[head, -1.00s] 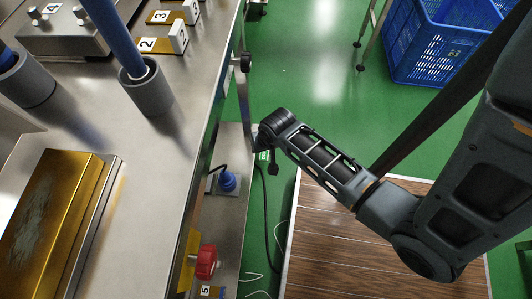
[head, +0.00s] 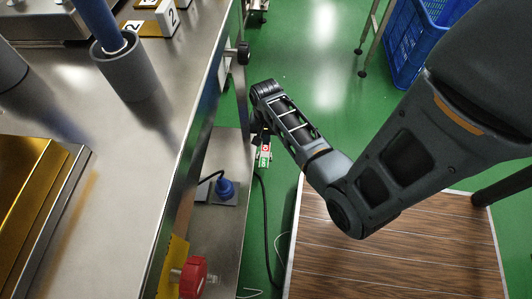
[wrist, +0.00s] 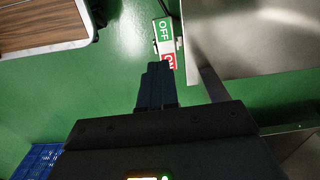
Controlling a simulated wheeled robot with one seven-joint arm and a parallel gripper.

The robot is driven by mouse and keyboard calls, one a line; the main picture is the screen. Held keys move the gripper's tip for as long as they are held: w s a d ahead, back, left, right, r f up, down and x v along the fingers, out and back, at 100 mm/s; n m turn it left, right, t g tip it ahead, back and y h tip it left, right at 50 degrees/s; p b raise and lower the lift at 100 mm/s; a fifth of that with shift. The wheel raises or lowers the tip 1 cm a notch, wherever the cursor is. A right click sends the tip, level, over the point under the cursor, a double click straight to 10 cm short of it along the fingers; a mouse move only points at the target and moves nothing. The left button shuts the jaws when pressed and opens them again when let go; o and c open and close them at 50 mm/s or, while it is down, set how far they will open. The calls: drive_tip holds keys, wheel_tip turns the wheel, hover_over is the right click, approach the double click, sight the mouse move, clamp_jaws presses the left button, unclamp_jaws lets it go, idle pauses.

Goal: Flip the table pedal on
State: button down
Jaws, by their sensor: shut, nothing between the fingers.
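The table pedal (head: 264,156) is a small red and green plate below the table edge, in the middle of the head view. In the wrist view, the pedal (wrist: 163,38) shows a green part marked OFF and a red part with a partly hidden ON marking. My gripper (wrist: 157,68) is shut and empty, its dark fingertips at the red end of the pedal. I cannot tell whether they touch it. In the head view my gripper (head: 262,136) hangs just above the pedal, mostly hidden by my wrist.
The steel table (head: 140,150) fills the left, with a lower shelf (head: 222,165) holding a blue plug (head: 225,188). A red knob (head: 192,277) sticks out below the edge. A brown wooden platform (head: 395,255) lies on the right. A blue crate (head: 408,50) stands behind on green floor.

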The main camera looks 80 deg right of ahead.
sight(266, 162)
wheel_tip(266, 162, down, 14)
drive_tip(key=b, duration=0.7)
